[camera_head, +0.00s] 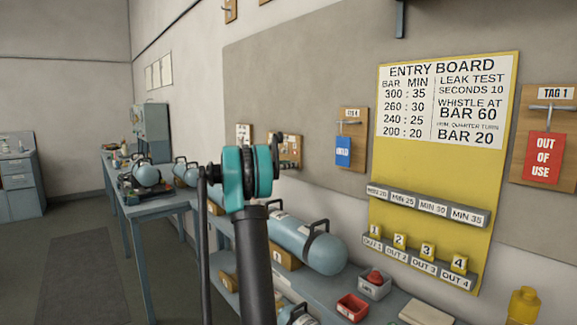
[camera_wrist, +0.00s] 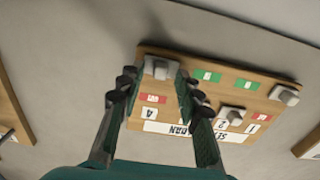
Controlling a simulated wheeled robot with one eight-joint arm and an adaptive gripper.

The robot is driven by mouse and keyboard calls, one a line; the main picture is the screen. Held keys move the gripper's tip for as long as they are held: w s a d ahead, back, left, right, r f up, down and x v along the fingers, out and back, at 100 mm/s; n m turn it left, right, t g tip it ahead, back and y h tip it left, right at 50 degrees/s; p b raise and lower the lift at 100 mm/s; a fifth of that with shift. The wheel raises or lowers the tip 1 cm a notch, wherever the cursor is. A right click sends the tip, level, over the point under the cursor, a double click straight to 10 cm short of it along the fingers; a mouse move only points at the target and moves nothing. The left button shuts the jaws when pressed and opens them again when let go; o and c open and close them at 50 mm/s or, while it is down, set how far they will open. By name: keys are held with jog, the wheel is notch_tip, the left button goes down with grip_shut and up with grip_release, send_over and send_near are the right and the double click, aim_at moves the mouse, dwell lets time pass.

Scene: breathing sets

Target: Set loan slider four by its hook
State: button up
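The loan board (camera_wrist: 185,135) is upside down in the wrist view, its heading partly hidden. A grey slider (camera_wrist: 158,68) stands above the number 4 (camera_wrist: 150,113), with a red label (camera_wrist: 152,98) bare between them. My gripper (camera_wrist: 157,80) is open, with one finger on each side of this slider; I cannot tell whether they touch it. The right finger hides part of the board. In the head view the loan board (camera_head: 291,150) is partly behind my arm. A hook (camera_head: 349,123) on a wooden plate, its tag number too small to read surely, carries a blue card (camera_head: 343,152).
A red OUT OF USE card (camera_head: 543,157) hangs under TAG 1. The yellow entry board (camera_head: 440,165) hangs between. Below are a bench, a blue cylinder (camera_head: 305,243) and a red bin (camera_head: 352,307).

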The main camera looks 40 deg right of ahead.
jog(key=shift+d, duration=0.2)
grip_shut()
jog(key=shift+r, duration=0.1)
